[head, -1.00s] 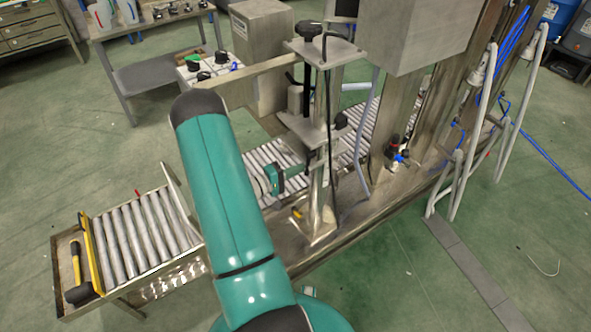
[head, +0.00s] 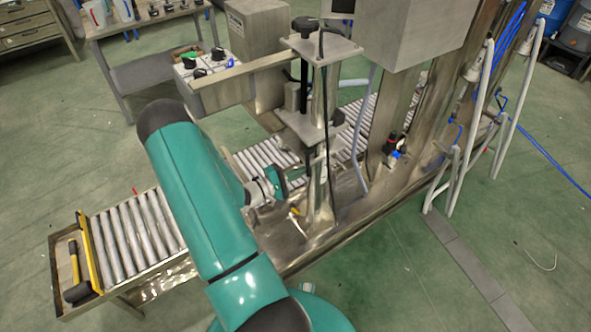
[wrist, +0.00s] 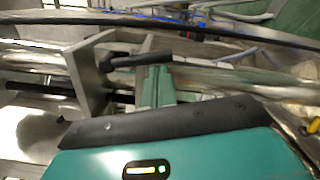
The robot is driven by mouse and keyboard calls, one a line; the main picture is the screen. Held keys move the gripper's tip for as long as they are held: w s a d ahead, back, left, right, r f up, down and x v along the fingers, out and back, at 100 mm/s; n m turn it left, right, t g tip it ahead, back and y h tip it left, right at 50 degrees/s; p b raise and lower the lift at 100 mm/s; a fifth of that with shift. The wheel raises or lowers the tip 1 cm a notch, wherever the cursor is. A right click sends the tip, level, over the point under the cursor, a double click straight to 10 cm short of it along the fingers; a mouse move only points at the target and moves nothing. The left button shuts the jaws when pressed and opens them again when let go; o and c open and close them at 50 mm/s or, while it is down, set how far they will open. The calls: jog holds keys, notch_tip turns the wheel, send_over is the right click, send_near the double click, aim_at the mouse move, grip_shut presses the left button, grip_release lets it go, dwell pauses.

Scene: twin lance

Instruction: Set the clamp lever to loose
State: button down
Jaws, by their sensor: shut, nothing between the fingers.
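A black lever (wrist: 140,60), which looks like the clamp lever, lies almost level across the upper middle of the wrist view. Its thick round end is at the left, by a grey metal bracket (wrist: 88,75). My gripper (wrist: 157,80) shows there as green fingers closed together, just below the lever's right end. I cannot tell whether they touch it. In the head view my gripper (head: 283,183) is beside the steel column of the twin-post stand (head: 318,130), low down near its base. I cannot pick out the lever's setting in the head view.
A roller conveyor (head: 130,235) runs behind my arm and past the stand. A control box with knobs (head: 205,68) is at upper left. A dark cable (head: 328,110) hangs down the stand. A small yellow part (head: 294,214) is near the stand's base. Open floor lies at right.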

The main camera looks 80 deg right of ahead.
aim_at(310, 176)
jog(key=n, duration=0.1)
jog(key=s+a+n, duration=0.1)
jog(key=n, duration=0.1)
jog(key=shift+s+a+r+n, duration=0.2)
jog(key=shift+s+a+n, duration=0.1)
jog(key=shift+s+n, duration=0.1)
jog(key=s+a+r+n, duration=0.1)
jog(key=n, duration=0.2)
jog(key=s+r+n, duration=0.1)
jog(key=r+n, duration=0.1)
jog(key=n, duration=0.1)
jog(key=s+a+r+n, duration=0.1)
jog(key=n, duration=0.2)
jog(key=shift+a+r+h, duration=0.2)
jog(key=shift+a+h, duration=0.1)
jog(key=shift+h, duration=0.1)
